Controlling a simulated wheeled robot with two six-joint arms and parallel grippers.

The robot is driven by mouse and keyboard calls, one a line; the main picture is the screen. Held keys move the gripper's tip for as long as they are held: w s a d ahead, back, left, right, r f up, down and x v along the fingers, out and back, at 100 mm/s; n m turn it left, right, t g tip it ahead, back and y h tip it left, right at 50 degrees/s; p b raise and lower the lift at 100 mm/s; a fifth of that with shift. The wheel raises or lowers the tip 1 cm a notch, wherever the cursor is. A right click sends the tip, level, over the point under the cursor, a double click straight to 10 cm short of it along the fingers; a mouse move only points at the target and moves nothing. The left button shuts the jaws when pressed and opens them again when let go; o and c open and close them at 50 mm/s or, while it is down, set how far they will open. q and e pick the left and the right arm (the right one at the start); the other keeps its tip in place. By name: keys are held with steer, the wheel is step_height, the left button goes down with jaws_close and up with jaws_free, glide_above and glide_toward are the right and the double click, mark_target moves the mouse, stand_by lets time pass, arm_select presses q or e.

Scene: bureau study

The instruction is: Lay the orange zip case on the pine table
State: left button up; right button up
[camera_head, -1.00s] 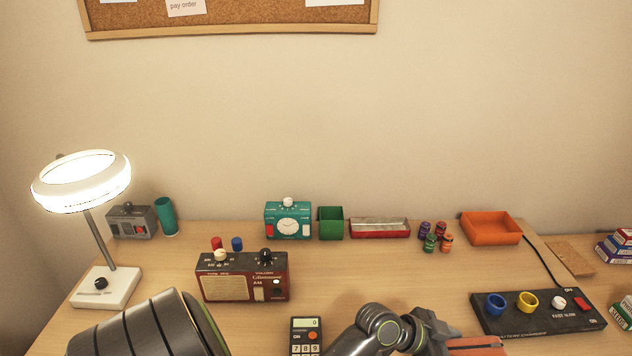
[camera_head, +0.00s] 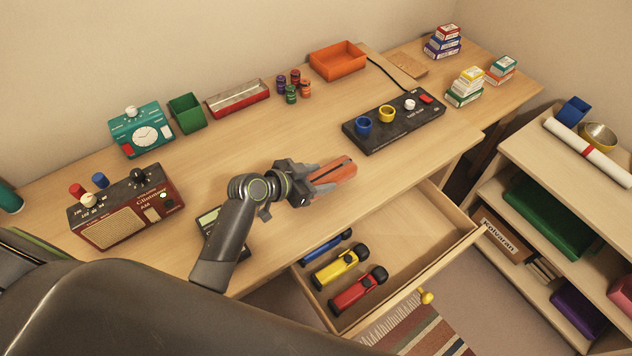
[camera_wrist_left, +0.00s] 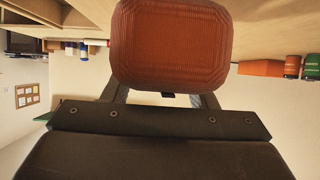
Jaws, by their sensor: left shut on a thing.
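The orange zip case (camera_head: 334,178) is held in my left gripper (camera_head: 312,180) above the light wooden desk (camera_head: 255,130), over its front part by the open drawer. In the left wrist view the case (camera_wrist_left: 172,45) fills the top middle, with a ribbed orange-brown face and rounded corners. The gripper's fingers (camera_wrist_left: 165,98) are shut on it and mostly hidden behind it. A second light wooden surface (camera_head: 500,98) adjoins at the back right; I cannot tell which of the two is the pine table. My right gripper is not in view.
A black switch panel (camera_head: 395,122) lies right of the gripper, and a red radio (camera_head: 125,208) and calculator (camera_head: 210,228) lie left. Small boxes (camera_head: 464,85) stand at the back right. The desk's middle is clear.

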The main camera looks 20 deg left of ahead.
arm_select(q)
steer(key=shift+f, duration=1.55)
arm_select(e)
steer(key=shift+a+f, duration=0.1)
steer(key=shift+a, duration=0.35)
arm_select(q)
steer(key=shift+f, duration=0.15)
steer(key=o, duration=1)
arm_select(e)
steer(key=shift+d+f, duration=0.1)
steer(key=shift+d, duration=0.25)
